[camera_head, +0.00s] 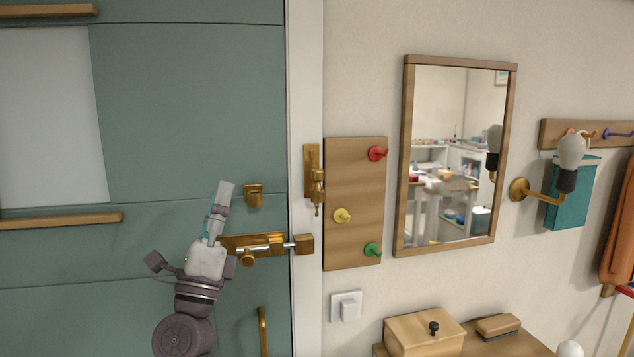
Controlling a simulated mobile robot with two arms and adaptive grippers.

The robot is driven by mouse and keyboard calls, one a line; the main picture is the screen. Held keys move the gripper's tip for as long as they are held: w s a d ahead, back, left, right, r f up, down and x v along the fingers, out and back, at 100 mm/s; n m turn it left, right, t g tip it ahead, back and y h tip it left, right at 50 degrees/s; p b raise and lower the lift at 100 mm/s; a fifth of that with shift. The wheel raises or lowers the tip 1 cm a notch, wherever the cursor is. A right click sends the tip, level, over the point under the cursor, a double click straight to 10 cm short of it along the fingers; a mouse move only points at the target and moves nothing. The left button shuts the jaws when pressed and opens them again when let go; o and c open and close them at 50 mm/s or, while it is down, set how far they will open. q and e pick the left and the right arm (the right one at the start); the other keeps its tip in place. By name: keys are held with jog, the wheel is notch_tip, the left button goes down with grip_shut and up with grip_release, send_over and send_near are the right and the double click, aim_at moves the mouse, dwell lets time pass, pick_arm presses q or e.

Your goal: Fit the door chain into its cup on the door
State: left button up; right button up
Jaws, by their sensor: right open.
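The brass door chain fitting (314,180) is on the white door frame, with a short part hanging down; single links are too small to make out. A small brass cup (253,195) is on the green door, left of the frame. My right gripper (222,192) is in front of the door, its fingers pointing up, just left of the cup. It is open, seen nearly edge-on, with nothing visible in it. The chain hangs apart from it, to the right. My left gripper is not in view.
A brass sliding bolt (265,246) spans the door edge below the cup, partly behind my gripper. A door handle (263,330) is lower down. Right of the frame are a hook board (354,200), a mirror (407,150), a light switch (346,306) and a wall lamp (540,193).

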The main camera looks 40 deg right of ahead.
aim_at(318, 182)
jog(key=s+d+m+g+y+p, duration=0.1)
jog(key=d+m+g, duration=0.3)
jog(key=m+g, duration=0.1)
jog(key=s+d+r+m+g+y+p, duration=0.1)
jog(key=d+m+g+y, duration=0.1)
jog(key=d+m+g, duration=0.2)
jog(key=s+d+m+g+y+p, duration=0.1)
jog(key=s+d+m+g+y, duration=0.1)
jog(key=d+m+g, duration=0.3)
jog(key=shift+r+m+g, duration=0.2)
jog(key=shift+m+g, duration=0.5)
jog(key=shift+m, duration=0.5)
jog(key=shift+r+m+g, duration=0.15)
jog(key=shift+m+g, duration=0.55)
jog(key=shift+m, duration=0.5)
jog(key=shift+d+r+p, duration=0.1)
jog(key=shift+d+p, duration=0.15)
jog(key=shift+p, duration=0.3)
jog(key=d+p, duration=0.3)
jog(key=d, duration=0.1)
jog(key=shift+d, duration=0.4)
jog(key=shift+w+a+f, duration=0.1)
jog(key=shift+f, duration=0.1)
